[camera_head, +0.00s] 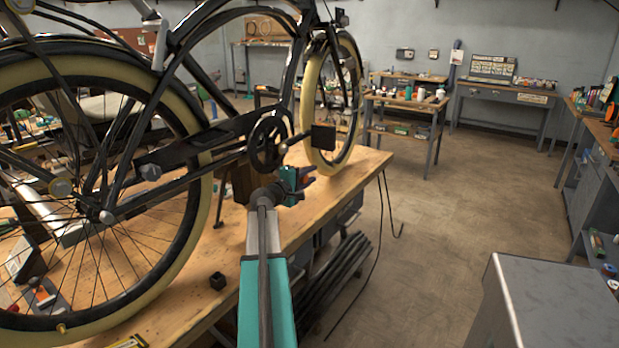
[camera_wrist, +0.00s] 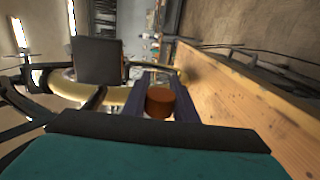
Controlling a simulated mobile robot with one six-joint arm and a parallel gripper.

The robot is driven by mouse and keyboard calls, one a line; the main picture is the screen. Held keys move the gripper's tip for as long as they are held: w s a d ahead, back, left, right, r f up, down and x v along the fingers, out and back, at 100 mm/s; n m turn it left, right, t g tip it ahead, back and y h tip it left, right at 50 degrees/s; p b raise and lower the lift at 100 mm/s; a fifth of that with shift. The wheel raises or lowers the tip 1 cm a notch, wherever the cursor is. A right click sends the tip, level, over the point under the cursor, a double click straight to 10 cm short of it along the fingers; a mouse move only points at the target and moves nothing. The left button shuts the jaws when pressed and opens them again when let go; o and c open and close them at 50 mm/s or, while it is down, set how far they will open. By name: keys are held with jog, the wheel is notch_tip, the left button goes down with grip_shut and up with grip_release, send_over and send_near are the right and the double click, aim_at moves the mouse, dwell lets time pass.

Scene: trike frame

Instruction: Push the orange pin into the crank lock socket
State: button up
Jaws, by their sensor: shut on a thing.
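My gripper (camera_head: 306,181) is beside the bicycle's crank, over the bench's right edge in the head view. In the wrist view its two dark fingers are shut on the orange pin (camera_wrist: 160,102), whose round end shows between them. The dark crank and chainring (camera_head: 268,144) are just above and left of my gripper in the head view. A square black pedal (camera_head: 322,137) sticks out above it, and this pedal (camera_wrist: 97,60) is also at upper left in the wrist view. I cannot make out the lock socket in either view.
The trike's large cream-tyred wheel (camera_head: 200,200) fills the left, and its other wheel (camera_head: 340,150) stands behind the crank. The wooden bench (camera_head: 345,180) lies below. A small black block (camera_head: 217,281) sits on it. Open floor lies to the right.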

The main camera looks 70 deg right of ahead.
jog(key=shift+w+d+b, duration=0.2)
jog(key=shift+w, duration=0.5)
jog(key=shift+w+d+b, duration=0.25)
jog(key=shift+w, duration=0.5)
jog(key=shift+w+d+b, duration=0.2)
jog(key=shift+w, duration=0.5)
dwell(1.0)
jog(key=o, duration=1.1)
jog(key=shift+a, duration=0.1)
jog(key=b+v, duration=0.1)
jog(key=v, duration=1.2)
jog(key=shift+w+a, duration=0.1)
jog(key=shift+a, duration=0.2)
